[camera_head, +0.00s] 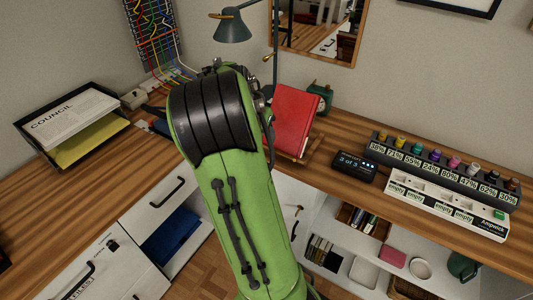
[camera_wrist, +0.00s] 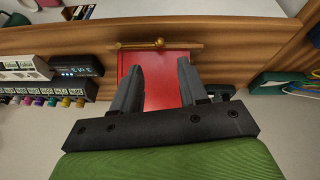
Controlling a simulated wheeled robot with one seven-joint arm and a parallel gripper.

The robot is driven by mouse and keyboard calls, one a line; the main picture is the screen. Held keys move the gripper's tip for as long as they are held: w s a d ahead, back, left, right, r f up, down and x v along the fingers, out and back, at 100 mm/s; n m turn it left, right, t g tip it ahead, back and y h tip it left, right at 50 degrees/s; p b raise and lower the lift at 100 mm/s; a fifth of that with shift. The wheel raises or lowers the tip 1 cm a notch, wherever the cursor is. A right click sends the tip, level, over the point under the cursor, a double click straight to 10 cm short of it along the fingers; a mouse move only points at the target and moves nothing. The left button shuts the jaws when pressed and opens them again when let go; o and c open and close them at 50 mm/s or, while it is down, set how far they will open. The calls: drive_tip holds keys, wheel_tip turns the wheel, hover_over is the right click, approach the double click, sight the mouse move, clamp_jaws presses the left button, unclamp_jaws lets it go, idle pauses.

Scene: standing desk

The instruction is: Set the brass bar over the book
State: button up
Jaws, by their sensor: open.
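The red book (camera_head: 295,110) leans on a wooden stand at the back of the desk, right of my arm in the head view. In the wrist view the red book (camera_wrist: 159,88) lies beyond and between my fingers. In the head view my arm hides the gripper, and I cannot make out the bar.
A desk lamp (camera_head: 235,27) hangs behind my arm. A paper tray (camera_head: 70,125) is at the left. Open shelves lie below the desk's front edge.

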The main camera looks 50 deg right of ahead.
sight(271, 150)
drive_tip(key=b+x, duration=0.2)
drive_tip(key=x, duration=0.6)
drive_tip(key=shift+d+f, duration=0.1)
drive_tip(key=shift+f, duration=0.1)
clamp_jaws()
